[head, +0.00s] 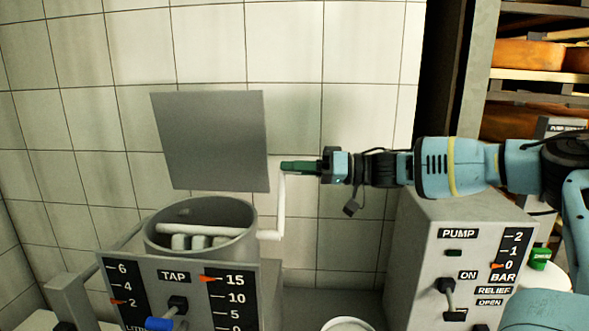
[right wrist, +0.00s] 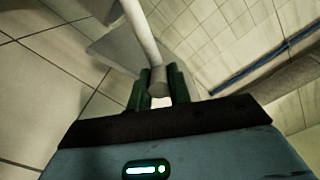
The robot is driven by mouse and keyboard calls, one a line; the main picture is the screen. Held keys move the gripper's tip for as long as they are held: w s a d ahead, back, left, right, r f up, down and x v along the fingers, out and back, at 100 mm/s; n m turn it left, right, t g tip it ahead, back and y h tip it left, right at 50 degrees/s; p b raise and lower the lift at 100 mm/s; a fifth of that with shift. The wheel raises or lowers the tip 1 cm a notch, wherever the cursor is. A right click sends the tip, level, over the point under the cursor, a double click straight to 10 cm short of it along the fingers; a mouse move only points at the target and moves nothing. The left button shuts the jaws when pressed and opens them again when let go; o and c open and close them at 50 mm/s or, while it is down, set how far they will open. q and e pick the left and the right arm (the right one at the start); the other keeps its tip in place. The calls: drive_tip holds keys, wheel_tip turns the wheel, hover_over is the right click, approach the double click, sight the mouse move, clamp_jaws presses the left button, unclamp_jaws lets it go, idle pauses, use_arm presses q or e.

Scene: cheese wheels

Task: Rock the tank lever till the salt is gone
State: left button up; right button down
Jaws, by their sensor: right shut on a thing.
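The tank (head: 158,240) is a round grey vessel at the lower left of the head view, behind a panel with gauges and a TAP label. Inside it show a white bar (head: 185,230) and several pale blocks; I cannot tell whether any of that is salt. The white lever (head: 279,215) is cranked, rising almost upright from the tank's right side. My right gripper (head: 298,168) reaches in from the right, its green fingers shut on the lever's top end. In the right wrist view the lever (right wrist: 142,35) runs down between both fingers. My left gripper is not in view.
A grey PUMP box (head: 430,270) with a switch and gauge stands at the right, below my right arm. A blank grey plate (head: 210,140) is behind the tank. A white round vessel (head: 348,324) shows at the bottom edge. Shelves with cheese wheels (head: 525,53) stand at the back right.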

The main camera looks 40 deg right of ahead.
drive_tip(key=shift+d+f, duration=0.1)
drive_tip(key=shift+f, duration=0.05)
drive_tip(key=c, duration=1.3)
unclamp_jaws()
drive_tip(key=shift+s+d+r, duration=0.2)
drive_tip(key=shift+s+d, duration=0.1)
use_arm(q)
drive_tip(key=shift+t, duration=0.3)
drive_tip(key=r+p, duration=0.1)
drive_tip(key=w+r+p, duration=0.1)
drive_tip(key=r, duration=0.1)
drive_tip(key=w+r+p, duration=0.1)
drive_tip(key=p, duration=0.1)
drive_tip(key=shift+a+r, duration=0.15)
use_arm(e)
drive_tip(key=v, duration=0.7)
drive_tip(key=shift+f, duration=0.2)
